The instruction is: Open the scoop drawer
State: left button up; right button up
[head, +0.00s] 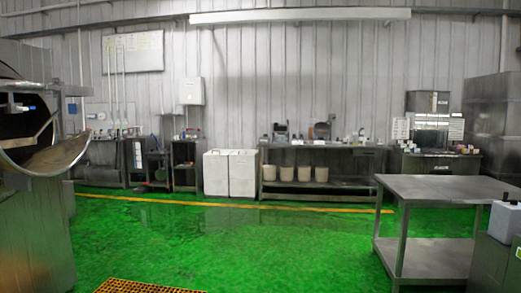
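No thing in the head view can be clearly told as the scoop drawer. A long dark metal workbench (340,146) stands against the far wall. Its right end under the top has a box-like front that may be a drawer, but it is too small and dark to tell. Small tools and containers stand on this bench, too small to name. Neither of my grippers is in view.
A large metal drum machine (32,200) stands at the near left. A steel table (445,188) with a lower shelf stands at the right. White bins (229,174) are left of the far bench. An orange grate (145,287) lies in front. The green floor (230,240) between is clear.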

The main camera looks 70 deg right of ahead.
aim_at(356, 152)
jog(key=i+l+z, duration=0.15)
jog(key=l+z, duration=0.3)
jog(key=l, duration=0.2)
jog(key=i+l+z, duration=0.25)
jog(key=l+z, duration=0.25)
jog(key=i+l+z, duration=0.3)
jog(key=l+z, duration=0.15)
jog(key=i+l+z, duration=0.7)
jog(key=i+z, duration=0.25)
jog(key=i+l+z, duration=0.1)
jog(key=i+z, duration=0.2)
jog(key=i, duration=3.15)
jog(key=i+z, duration=0.2)
jog(key=i, duration=0.95)
